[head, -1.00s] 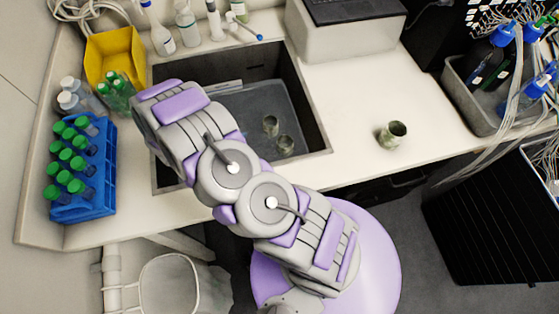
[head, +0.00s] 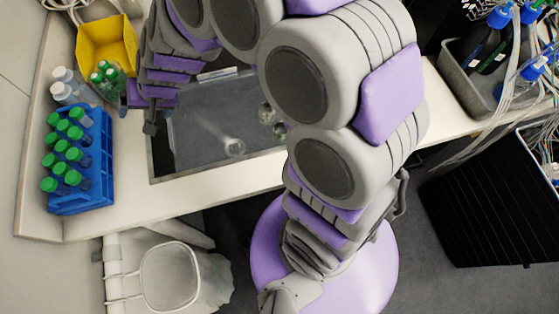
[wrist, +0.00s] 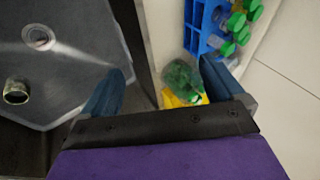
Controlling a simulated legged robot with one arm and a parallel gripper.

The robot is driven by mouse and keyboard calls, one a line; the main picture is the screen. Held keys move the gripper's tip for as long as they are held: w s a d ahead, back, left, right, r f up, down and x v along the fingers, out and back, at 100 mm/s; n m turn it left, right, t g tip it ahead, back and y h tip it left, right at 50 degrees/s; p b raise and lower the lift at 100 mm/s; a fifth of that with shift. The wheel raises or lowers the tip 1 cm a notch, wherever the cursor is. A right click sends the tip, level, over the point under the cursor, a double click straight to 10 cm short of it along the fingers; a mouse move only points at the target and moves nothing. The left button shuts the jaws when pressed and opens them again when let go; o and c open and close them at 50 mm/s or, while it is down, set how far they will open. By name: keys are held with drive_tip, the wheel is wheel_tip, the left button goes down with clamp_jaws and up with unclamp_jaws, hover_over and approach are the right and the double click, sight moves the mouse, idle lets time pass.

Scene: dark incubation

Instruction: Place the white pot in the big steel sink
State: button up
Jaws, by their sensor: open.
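The big steel sink (head: 215,165) is set into the counter, its right part hidden behind my arm. Two small pale, greenish pots, one (head: 265,112) and another (head: 279,132), are on its floor beside my arm. A dark-rimmed pot (wrist: 15,92) shows in the sink in the wrist view, near the drain (wrist: 38,37). I cannot tell which is the white pot. The similar pot seen earlier on the right counter is hidden behind my arm. My gripper (head: 150,127) is open and empty over the sink's left edge; in the wrist view its fingers (wrist: 163,88) straddle the sink edge and counter.
A blue rack (head: 82,190) of green-capped tubes stands on the left counter. A yellow bin (head: 105,45) and green-capped bottles (head: 108,80) are close to my gripper. A grey tub (head: 462,75) with blue-capped bottles and hoses stands at the right. Bare counter lies along the sink's front.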

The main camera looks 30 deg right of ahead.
drive_tip(key=s+d+r+n+g+h, duration=0.1)
drive_tip(key=s+d+g, duration=0.1)
drive_tip(key=s+d, duration=0.4)
drive_tip(key=s+d+r+n+g+h, duration=0.1)
drive_tip(key=s+d, duration=0.5)
drive_tip(key=s, duration=0.8)
drive_tip(key=s+d+r+n+g+h, duration=0.1)
drive_tip(key=s+d+r+g+h, duration=0.1)
drive_tip(key=s+d, duration=0.5)
drive_tip(key=s+g+h, duration=0.1)
drive_tip(key=s, duration=0.3)
drive_tip(key=shift+r, duration=0.3)
